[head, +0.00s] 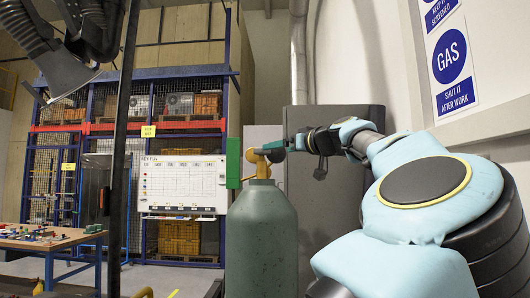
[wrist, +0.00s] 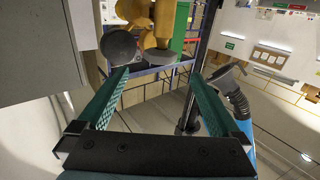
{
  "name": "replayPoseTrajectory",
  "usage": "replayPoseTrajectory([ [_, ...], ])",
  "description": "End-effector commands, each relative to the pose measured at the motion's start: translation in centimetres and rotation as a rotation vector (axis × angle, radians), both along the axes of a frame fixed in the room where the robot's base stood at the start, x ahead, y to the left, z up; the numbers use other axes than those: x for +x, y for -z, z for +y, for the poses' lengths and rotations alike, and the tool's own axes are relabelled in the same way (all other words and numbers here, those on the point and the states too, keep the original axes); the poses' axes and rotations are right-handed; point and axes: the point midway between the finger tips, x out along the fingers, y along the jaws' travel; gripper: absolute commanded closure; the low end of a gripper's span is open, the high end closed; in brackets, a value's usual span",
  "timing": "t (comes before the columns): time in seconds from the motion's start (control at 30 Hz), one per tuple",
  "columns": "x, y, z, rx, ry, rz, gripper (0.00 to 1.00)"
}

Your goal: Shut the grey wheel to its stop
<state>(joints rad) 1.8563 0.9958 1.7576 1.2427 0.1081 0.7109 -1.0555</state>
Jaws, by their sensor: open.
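A grey-green gas cylinder (head: 262,235) stands upright in the head view, with a brass-yellow valve (head: 262,165) on top. In the wrist view the valve (wrist: 163,22) comes in from the top edge. A flat grey disc, which looks like the grey wheel (wrist: 161,57), sits at its end. A second, round dark-grey disc (wrist: 118,46) is beside it. My gripper (wrist: 160,73) is open, its green fingers on either side of the grey wheel, apparently not gripping it. In the head view my gripper (head: 277,147) is at the valve top; the wheel is hard to make out there.
A grey cabinet (head: 330,155) stands close behind the cylinder. A whiteboard (head: 182,185) and blue racks are further back. A table (head: 55,240) with small parts is at left. A dark post (head: 124,150) rises in the left part of the head view.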

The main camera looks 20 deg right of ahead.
Motion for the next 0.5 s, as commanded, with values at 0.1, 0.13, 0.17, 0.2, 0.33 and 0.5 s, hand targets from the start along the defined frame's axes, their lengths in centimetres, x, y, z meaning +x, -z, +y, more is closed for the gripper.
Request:
replayPoseTrajectory([
  [0.1,1.4,-0.3,0.3,0.001,-0.004,0.0,0.0],
  [0.13,1.9,-0.4,0.4,0.001,-0.004,0.0,0.0],
  [0.17,2.4,-0.4,0.6,0.001,-0.004,0.001,0.0],
  [0.2,3.2,-0.5,0.7,0.001,-0.005,0.001,0.0],
  [0.33,5.7,-0.5,1.1,0.001,-0.004,0.001,0.0],
  [0.5,8.4,-0.4,1.6,0.003,-0.004,0.001,0.0],
])
